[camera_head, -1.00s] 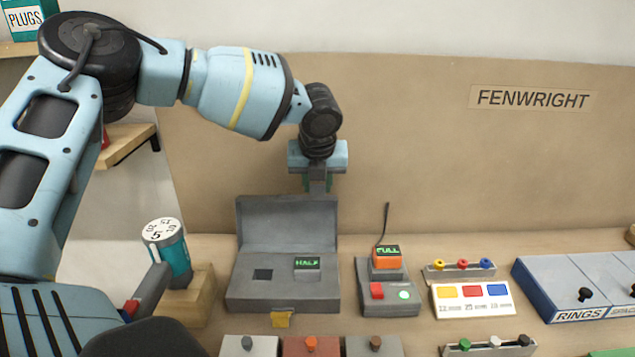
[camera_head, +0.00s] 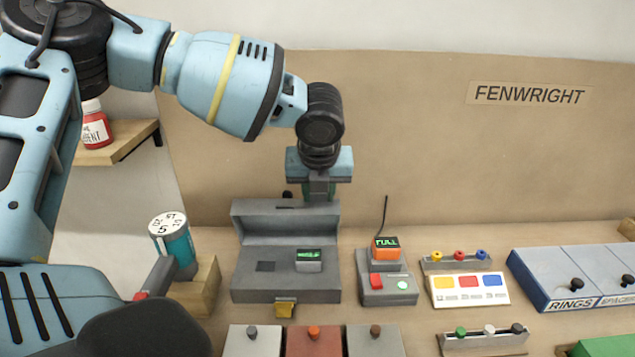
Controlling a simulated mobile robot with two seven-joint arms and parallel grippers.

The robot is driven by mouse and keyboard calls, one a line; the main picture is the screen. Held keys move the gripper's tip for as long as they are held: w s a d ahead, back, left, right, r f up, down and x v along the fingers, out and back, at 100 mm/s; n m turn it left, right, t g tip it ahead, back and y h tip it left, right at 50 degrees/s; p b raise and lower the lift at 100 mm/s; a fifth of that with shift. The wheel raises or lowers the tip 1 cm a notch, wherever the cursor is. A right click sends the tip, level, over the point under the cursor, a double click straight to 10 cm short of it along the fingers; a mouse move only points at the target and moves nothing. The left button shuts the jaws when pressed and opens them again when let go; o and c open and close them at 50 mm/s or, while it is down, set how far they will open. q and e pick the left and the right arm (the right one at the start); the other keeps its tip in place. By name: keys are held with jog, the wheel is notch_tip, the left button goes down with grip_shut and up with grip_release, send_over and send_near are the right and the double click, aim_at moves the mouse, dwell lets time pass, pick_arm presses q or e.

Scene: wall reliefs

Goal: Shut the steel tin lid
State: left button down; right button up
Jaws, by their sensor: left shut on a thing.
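The grey steel tin (camera_head: 285,296) stands on the bench with a yellow catch (camera_head: 285,307) at its front. Its hinged lid (camera_head: 280,217) stands open at the back, its top part leaning toward me. Inside are a dark square recess (camera_head: 266,267) and a block with a green display (camera_head: 309,260). My left gripper (camera_head: 318,196) comes down from above and is shut on the lid's upper edge, right of the lid's middle. The fingertips are partly hidden at the lid. My right gripper is not in view.
Right of the tin stands a grey unit with an orange block (camera_head: 386,246) marked FULL. A teal dial canister (camera_head: 176,250) stands at the left. Knobbed boxes (camera_head: 314,340) line the front. A blue-edged RINGS box (camera_head: 548,280) is at the right.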

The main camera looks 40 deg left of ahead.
pick_arm(q)
jog(key=shift+s+d+f, duration=0.3)
jog(key=shift+s+d, duration=0.15)
jog(key=shift+s, duration=0.15)
jog(key=c, duration=1)
grip_release()
jog(key=shift+c, duration=0.2)
jog(key=shift+w+r, duration=0.1)
jog(key=shift+w, duration=0.05)
jog(key=shift+r, duration=0.35)
jog(key=v, duration=0.7)
